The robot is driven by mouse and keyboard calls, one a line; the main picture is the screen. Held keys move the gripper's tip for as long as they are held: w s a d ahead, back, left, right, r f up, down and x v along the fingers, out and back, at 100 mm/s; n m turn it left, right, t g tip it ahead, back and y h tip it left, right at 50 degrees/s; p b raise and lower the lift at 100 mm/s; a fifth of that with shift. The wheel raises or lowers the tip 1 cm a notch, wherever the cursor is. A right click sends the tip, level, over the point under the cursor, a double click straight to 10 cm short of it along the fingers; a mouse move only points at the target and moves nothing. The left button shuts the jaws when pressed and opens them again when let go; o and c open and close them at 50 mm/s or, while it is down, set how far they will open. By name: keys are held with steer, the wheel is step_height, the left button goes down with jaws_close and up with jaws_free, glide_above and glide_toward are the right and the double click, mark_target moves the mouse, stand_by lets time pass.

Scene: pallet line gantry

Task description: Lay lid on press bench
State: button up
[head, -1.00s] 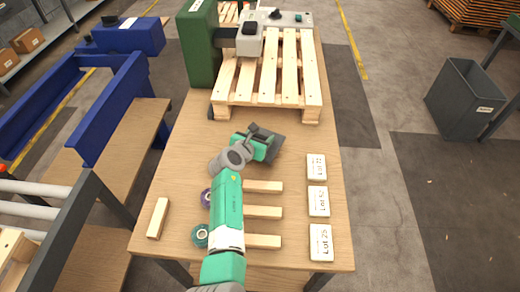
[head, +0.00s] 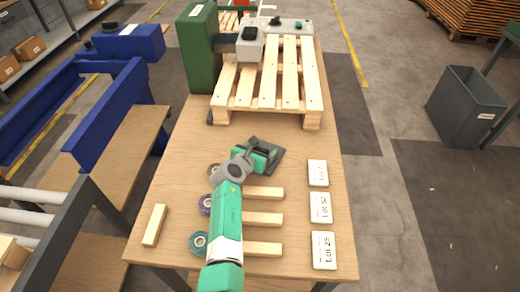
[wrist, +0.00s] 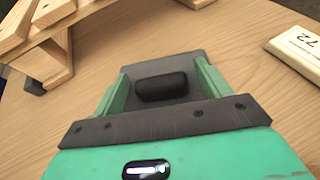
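The lid (head: 271,147) is a dark grey square plate with a black knob. It is on or just above the wooden press bench (head: 180,165), in front of the pallet; I cannot tell whether it touches the wood. My green gripper (head: 262,155) is over it and hides part of it. In the wrist view, the black knob (wrist: 162,87) is between the two green fingers of my gripper (wrist: 161,70), with a narrow gap on each side. The fingers look open around the knob. The grey plate (wrist: 180,62) shows beneath and beyond them.
A wooden pallet (head: 268,105) stands at the back of the bench beside a green press (head: 200,60). Three wooden bars (head: 263,220), tape rolls (head: 205,205) and three white lot cards (head: 321,207) are in front. A loose block (head: 154,225) lies at the left. A grey bin (head: 465,105) is right.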

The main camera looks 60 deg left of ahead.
steer(key=shift+s+d+r+p, duration=0.1)
steer(key=shift+s+r+p, duration=0.05)
steer(key=shift+r+p, duration=0.15)
steer(key=p+v, duration=0.6)
steer(key=v, duration=0.5)
steer(key=shift+s+d, duration=0.25)
